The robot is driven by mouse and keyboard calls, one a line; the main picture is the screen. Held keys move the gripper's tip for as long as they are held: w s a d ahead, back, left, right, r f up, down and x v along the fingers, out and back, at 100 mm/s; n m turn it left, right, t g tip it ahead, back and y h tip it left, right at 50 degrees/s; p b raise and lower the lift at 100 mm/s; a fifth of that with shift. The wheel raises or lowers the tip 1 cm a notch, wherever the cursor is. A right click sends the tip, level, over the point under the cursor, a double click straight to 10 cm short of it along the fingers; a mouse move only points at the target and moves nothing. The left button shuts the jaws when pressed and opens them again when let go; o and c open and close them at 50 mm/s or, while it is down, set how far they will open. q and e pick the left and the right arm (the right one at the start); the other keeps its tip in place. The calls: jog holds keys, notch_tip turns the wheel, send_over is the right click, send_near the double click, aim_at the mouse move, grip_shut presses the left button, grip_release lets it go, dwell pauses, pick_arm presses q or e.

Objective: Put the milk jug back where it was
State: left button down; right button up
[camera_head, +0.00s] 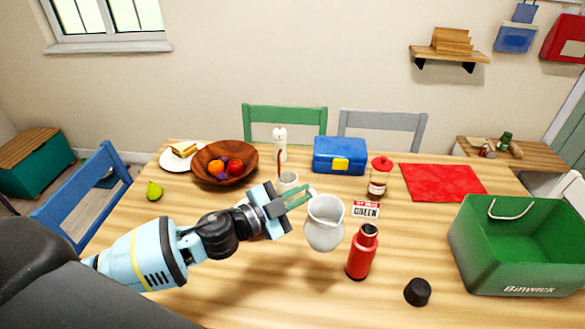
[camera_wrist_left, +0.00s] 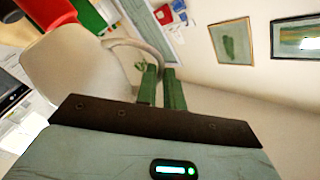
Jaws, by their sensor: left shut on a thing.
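The white milk jug (camera_head: 324,225) is near the middle of the table in the head view. My left gripper (camera_head: 302,198) comes in from the left and is shut on the jug's handle. In the left wrist view the jug (camera_wrist_left: 75,62) shows as a large pale shape at the left, and the green fingers (camera_wrist_left: 162,88) are close together at its handle. I cannot tell whether the jug's base touches the table. My right gripper is not in view.
A red flask (camera_head: 362,254) stands just right of the jug, with a black cap (camera_head: 417,292) nearby. A green crate (camera_head: 490,270) is at right. The left front tabletop is partly clear.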

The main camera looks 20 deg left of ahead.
pick_arm(q)
jog(key=s+a+f+n+t+y, duration=0.1)
jog(key=s+a+n+y, duration=0.1)
jog(key=s+y, duration=0.3)
jog(key=s+a+f+n+t+y+b, duration=0.1)
jog(key=s+a+n+y, duration=0.1)
jog(key=s+n+y, duration=0.2)
jog(key=shift+s+n+t+y, duration=0.4)
jog(key=shift+s+y, duration=0.1)
jog(key=shift+s, duration=0.7)
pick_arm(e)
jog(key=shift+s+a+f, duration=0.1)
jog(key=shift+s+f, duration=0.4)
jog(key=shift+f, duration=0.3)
pick_arm(q)
jog(key=shift+d, duration=0.2)
